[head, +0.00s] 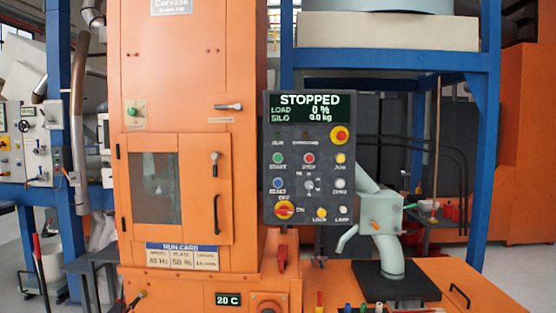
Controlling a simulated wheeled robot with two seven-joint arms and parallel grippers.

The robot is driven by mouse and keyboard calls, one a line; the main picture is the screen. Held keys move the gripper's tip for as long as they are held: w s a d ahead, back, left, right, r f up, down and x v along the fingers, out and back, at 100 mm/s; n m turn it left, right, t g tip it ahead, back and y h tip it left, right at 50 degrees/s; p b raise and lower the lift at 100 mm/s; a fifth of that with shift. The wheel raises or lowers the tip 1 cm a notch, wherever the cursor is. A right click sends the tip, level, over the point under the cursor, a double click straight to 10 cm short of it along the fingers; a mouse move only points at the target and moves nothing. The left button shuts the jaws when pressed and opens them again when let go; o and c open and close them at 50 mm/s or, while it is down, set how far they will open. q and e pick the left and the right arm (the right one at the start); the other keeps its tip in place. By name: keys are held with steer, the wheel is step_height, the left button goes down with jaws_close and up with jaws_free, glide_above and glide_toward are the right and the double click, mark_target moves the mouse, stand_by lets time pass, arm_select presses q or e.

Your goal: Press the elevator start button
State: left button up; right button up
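The control panel (268,200) is a dark grey box in the middle of the head view, facing me. Its display (304,107) reads STOPPED, LOAD 0 %, SILO 0.0 kg. The green start button (278,158) sits on the panel's left side above the label START. The red stop button (309,158) is to its right, and a yellow button (340,158) labelled JOG is further right. A blue reset button (278,183) is below the start button. Nothing covers the start button. Neither of my grippers shows.
A red-on-yellow mushroom button (340,135) is at the panel's upper right. A red-and-yellow rotary switch (284,210) is at its lower left. The orange cabinet (190,60) stands left of the panel. A pale spout (387,235) is to the right, inside a blue frame (488,130).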

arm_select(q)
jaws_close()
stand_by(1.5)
